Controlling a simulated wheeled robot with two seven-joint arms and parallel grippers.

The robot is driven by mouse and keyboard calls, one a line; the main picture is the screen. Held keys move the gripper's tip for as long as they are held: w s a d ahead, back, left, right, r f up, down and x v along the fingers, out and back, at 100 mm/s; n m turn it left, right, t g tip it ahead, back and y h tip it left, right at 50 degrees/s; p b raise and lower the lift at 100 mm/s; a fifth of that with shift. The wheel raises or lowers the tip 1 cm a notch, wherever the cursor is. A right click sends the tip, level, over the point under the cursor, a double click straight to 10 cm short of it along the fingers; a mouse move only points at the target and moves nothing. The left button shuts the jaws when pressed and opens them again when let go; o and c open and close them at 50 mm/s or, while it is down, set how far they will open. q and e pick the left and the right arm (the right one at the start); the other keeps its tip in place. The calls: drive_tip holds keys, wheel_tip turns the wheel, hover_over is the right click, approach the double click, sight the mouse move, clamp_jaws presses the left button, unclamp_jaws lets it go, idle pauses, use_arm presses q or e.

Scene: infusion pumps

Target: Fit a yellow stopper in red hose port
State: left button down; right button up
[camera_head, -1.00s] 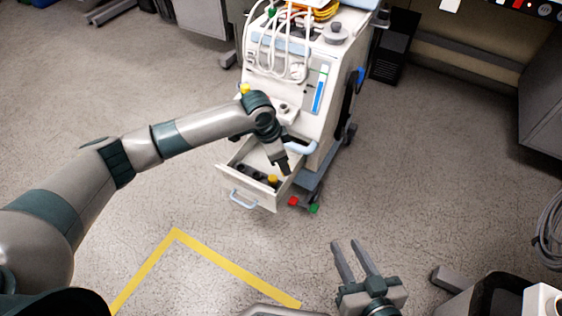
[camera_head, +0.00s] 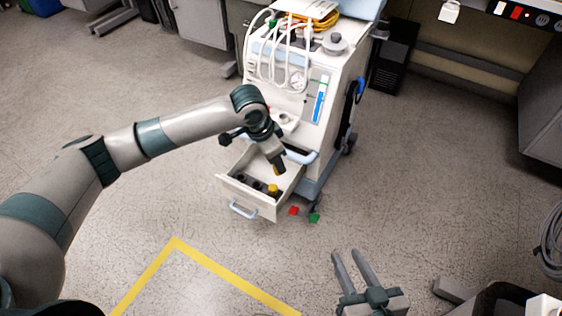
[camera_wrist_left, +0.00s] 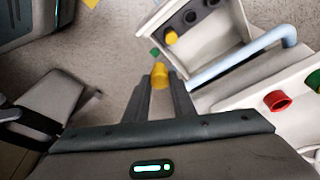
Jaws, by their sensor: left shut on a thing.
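The stopper sticks out between the fingertips in the left wrist view. The red hose port (camera_wrist_left: 277,101) is a red ring on the cart's white body, right of the gripper and apart from it. Another yellow stopper (camera_head: 273,190) is in the open drawer (camera_head: 259,210). My right gripper (camera_head: 356,268) is open and empty over the floor.
Dark round pieces (camera_wrist_left: 190,17) lie in the drawer. Red (camera_head: 293,211) and green (camera_head: 314,218) pieces are low beside the cart. Open floor lies in front.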

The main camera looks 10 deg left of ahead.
use_arm(q)
drive_tip(key=s+a+r+n+y, duration=0.1)
drive_tip(key=s+a+r+n, duration=0.1)
drive_tip(key=r, duration=0.4)
drive_tip(key=s+a+r+n, duration=0.2)
drive_tip(key=a+r+n, duration=0.2)
drive_tip(key=r+n, duration=0.1)
drive_tip(key=s+a+r+n+t+y, duration=0.1)
drive_tip(key=s+a+r+n, duration=0.1)
drive_tip(key=r, duration=0.4)
drive_tip(key=shift+a+r+n+y, duration=0.3)
drive_tip(key=shift+a+n, duration=0.4)
drive_tip(key=shift+a, duration=0.1)
